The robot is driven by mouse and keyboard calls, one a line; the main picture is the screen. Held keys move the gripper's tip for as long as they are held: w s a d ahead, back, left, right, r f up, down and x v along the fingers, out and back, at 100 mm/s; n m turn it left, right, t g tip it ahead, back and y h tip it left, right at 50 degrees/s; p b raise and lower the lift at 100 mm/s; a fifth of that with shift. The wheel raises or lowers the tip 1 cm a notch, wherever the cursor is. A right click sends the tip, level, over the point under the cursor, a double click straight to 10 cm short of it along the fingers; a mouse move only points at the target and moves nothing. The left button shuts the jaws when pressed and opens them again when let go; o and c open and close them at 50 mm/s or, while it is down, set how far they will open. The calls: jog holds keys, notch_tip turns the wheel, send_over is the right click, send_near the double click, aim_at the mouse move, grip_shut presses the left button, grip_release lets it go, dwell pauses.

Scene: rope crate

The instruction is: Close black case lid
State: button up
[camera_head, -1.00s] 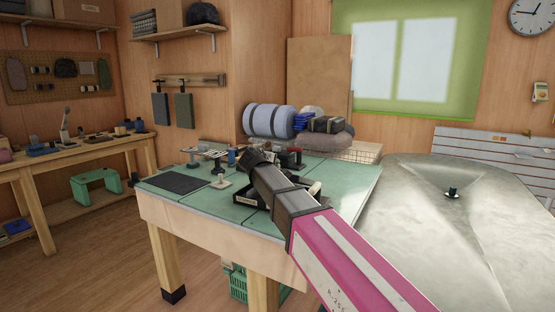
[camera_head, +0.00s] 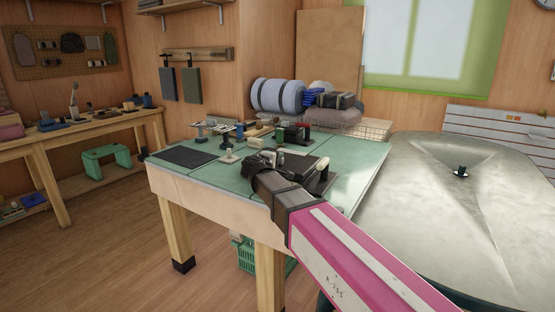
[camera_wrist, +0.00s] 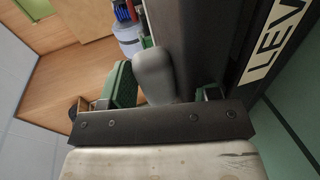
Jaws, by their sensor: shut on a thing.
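The black case (camera_head: 303,168) lies on the green-topped workbench in the head view, partly hidden behind my wrist. Its dark flat top shows right of my gripper. In the wrist view, a dark case panel (camera_wrist: 190,45) and a side with a white "LEV" label (camera_wrist: 273,42) fill the upper right. My gripper (camera_head: 262,165) is at the case's near left side. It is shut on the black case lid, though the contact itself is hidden. A grey rounded finger (camera_wrist: 154,75) shows beside the dark panel in the wrist view. The lid's exact angle is hard to tell.
Small clamps and tools (camera_head: 225,135) stand on the workbench (camera_head: 225,178) behind and left of the case, near a dark mat (camera_head: 187,156). A blue roll (camera_head: 277,95) and a wire basket (camera_head: 365,130) are at the back.

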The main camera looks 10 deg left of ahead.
jog(key=shift+w+f, duration=0.1)
jog(key=shift+f, duration=0.2)
jog(key=o, duration=0.9)
jog(key=shift+w, duration=0.1)
jog(key=shift+o, duration=0.2)
jog(key=v, duration=1)
jog(key=shift+s+r, duration=0.2)
jog(key=shift+s, duration=0.2)
jog(key=shift+a, duration=0.1)
